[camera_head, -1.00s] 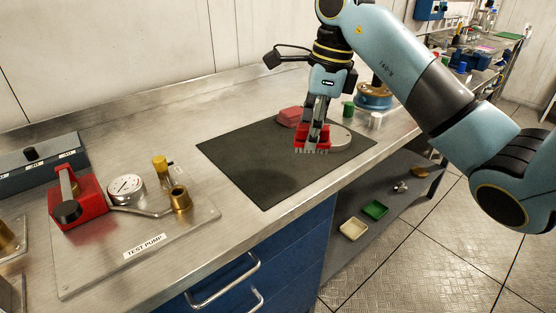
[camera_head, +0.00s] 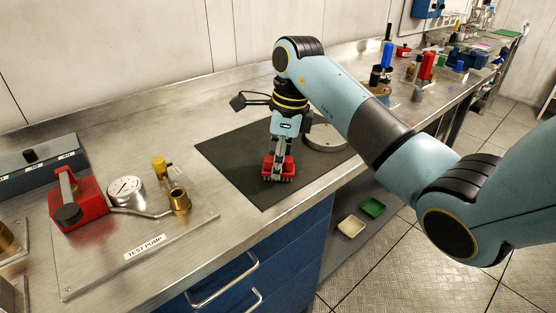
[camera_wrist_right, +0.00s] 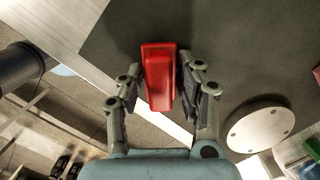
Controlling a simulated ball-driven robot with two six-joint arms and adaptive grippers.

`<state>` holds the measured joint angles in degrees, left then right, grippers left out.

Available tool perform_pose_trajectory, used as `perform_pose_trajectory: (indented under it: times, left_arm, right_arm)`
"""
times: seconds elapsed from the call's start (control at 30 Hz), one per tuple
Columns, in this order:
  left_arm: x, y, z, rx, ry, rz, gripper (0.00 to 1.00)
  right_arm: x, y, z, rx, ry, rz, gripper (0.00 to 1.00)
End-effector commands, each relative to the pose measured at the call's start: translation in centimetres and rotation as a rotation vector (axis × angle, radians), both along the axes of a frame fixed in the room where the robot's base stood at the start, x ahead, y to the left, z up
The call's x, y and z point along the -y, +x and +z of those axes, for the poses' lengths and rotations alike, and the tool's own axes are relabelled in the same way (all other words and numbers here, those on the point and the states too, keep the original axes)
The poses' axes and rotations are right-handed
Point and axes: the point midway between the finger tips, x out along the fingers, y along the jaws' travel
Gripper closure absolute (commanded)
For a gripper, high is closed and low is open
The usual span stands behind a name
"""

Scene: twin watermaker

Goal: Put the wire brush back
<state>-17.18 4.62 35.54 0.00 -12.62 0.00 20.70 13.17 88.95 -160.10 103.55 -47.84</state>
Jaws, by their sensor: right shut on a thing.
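The wire brush (camera_head: 278,174) has a red body and is gripped from above by my right gripper (camera_head: 279,153). It is over the front part of the dark mat (camera_head: 232,152); I cannot tell whether its bristles touch the mat. In the right wrist view the red brush body (camera_wrist_right: 159,78) sits between the two fingers of my right gripper (camera_wrist_right: 161,82), with the mat (camera_wrist_right: 230,40) beyond. My left gripper is not in view.
A pale round disc (camera_head: 326,138) lies at the mat's right. The test pump plate (camera_head: 100,262) with its red lever block (camera_head: 78,200) and gauge (camera_head: 126,190) stands left. White (camera_head: 351,227) and green (camera_head: 373,208) trays sit on a lower shelf. Bottles (camera_head: 426,66) stand further back.

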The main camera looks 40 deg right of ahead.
Motion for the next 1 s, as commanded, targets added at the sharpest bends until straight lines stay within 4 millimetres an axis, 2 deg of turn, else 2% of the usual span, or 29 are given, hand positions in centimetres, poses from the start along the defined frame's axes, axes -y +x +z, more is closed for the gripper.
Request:
perform_pose_trajectory:
  times: [0.07,0.1,0.23,0.5,0.67,0.93,1.0]
  left_arm:
    - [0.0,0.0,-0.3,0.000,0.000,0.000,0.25]
    - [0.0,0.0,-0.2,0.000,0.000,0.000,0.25]
    - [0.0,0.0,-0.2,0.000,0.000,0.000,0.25]
    - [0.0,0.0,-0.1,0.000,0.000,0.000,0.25]
    - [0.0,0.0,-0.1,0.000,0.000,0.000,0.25]
    - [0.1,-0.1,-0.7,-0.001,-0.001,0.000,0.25]
    - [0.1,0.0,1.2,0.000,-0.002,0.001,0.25]
  right_arm:
    - [0.0,0.0,-0.3,0.000,0.000,0.000,0.96]
    - [0.0,0.0,-0.2,0.000,0.000,0.000,0.60]
    - [0.0,0.0,-0.2,0.000,0.000,0.000,0.43]
    - [0.0,0.0,-0.1,0.000,0.000,0.000,0.42]
    - [0.2,0.0,1.2,0.003,0.000,0.001,0.42]
    - [1.0,-0.6,7.4,0.006,-0.003,0.001,0.42]
    - [1.0,-0.9,9.1,0.000,0.000,-0.001,0.42]
